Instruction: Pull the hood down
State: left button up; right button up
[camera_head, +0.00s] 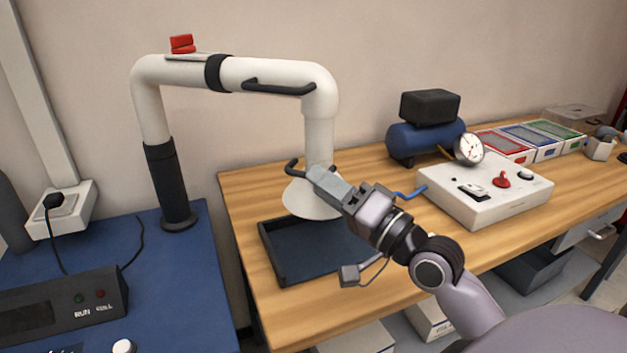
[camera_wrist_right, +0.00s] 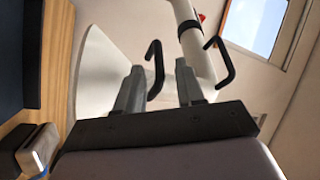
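The hood is a white cone (camera_head: 305,200) under a vertical white pipe, above a dark tray. A black handle (camera_head: 293,168) sticks out to the left at its top. In the right wrist view the pale hood (camera_wrist_right: 100,75) fills the left, and a black handle (camera_wrist_right: 155,62) reaches between the fingers. My right gripper (camera_head: 318,178) is in front of the pipe beside that handle, hiding part of the hood. In the wrist view my right gripper (camera_wrist_right: 158,85) has its fingers apart. I cannot tell whether either finger touches the handle. My left gripper is not in view.
The hood hangs from a jointed white arm (camera_head: 265,76) with a second black handle (camera_head: 280,88). The dark tray (camera_head: 275,262) lies on the wooden bench (camera_head: 240,205). A white control box (camera_head: 490,190) and blue compressor (camera_head: 425,140) stand right of my gripper.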

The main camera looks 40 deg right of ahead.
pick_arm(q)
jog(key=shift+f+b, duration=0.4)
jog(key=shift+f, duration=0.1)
pick_arm(e)
jog(key=shift+v, duration=1.7)
